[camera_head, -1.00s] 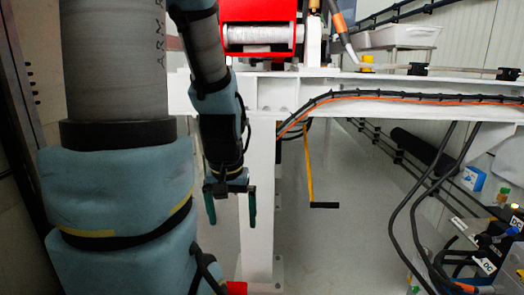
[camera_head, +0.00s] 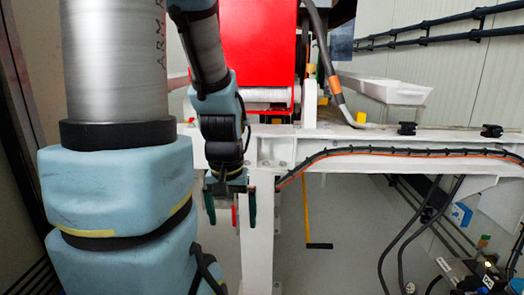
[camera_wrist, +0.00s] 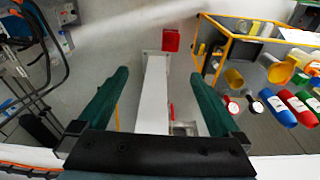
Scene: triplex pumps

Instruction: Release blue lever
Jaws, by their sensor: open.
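My gripper (camera_head: 231,222) hangs fingers-down beside the white post (camera_head: 258,245) in the head view. Its two green fingers stand wide apart with nothing held between them. No blue lever can be clearly made out in either view.
A white frame beam (camera_head: 350,137) carries black and orange cables. A red housing (camera_head: 258,50) stands above it, with a white tray (camera_head: 385,90) behind. Dark hoses (camera_head: 400,235) hang at right. The wrist view shows a yellow rack (camera_wrist: 225,45) and several coloured cylinders (camera_wrist: 280,108) at right.

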